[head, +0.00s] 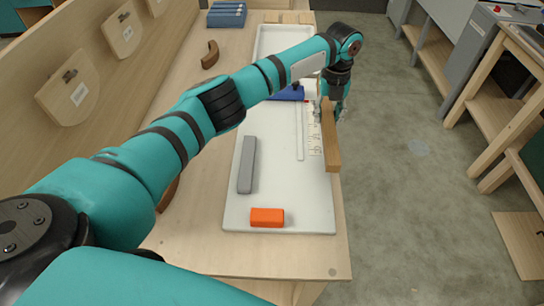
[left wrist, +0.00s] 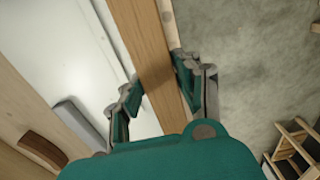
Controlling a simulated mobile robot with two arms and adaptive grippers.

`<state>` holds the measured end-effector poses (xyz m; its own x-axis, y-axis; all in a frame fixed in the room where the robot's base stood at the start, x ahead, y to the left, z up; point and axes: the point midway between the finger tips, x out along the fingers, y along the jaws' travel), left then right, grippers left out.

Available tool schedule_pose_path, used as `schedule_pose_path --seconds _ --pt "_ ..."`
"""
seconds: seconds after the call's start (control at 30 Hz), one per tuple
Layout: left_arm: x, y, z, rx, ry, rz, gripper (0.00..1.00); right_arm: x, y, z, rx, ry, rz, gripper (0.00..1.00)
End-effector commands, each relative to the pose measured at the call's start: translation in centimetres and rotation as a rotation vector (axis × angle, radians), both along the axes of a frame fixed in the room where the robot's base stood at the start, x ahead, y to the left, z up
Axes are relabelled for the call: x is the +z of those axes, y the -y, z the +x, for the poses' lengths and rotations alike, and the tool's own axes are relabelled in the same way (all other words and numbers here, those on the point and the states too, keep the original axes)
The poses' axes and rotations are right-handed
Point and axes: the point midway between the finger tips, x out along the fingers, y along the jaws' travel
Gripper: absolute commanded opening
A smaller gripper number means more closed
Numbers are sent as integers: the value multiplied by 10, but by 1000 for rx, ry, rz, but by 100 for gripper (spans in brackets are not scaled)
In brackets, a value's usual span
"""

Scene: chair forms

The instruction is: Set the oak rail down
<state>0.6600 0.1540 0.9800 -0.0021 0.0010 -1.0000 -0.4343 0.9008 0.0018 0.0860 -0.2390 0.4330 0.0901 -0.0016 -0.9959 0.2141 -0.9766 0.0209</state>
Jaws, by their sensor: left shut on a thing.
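The oak rail (head: 330,142) is a long brown wooden bar along the right edge of a white tray (head: 285,215) on the workbench. My left gripper (head: 332,105) is shut on the rail and reaches down over it from above. In the left wrist view the rail (left wrist: 143,42) runs between the two fingers of the left gripper (left wrist: 158,88), with both fingers against its sides. The rail overlaps the tray's right side and the bench edge. Whether it touches the surface below cannot be told. My right gripper is not in view.
On the tray lie a grey bar (head: 247,165), an orange block (head: 267,217), a white ruler-like strip (head: 299,132) and a blue object (head: 289,94). A curved brown piece (head: 210,55) and blue boxes (head: 227,15) are on the bench. Open floor (head: 410,190) lies to the right.

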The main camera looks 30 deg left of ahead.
Motion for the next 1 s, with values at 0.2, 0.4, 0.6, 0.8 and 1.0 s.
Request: schedule_pose_path --seconds 0.2,0.4,0.6,0.8,1.0 --pt "-1 -18 -17 1 0 1 0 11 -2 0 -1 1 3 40" --pt "-4 -50 -53 1 -1 3 0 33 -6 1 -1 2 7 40" --pt "-9 -84 -93 1 -3 3 0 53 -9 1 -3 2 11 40" --pt "-15 -104 -116 0 0 0 0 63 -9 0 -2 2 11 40" --pt "-28 -107 -120 1 -3 0 0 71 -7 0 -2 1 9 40"
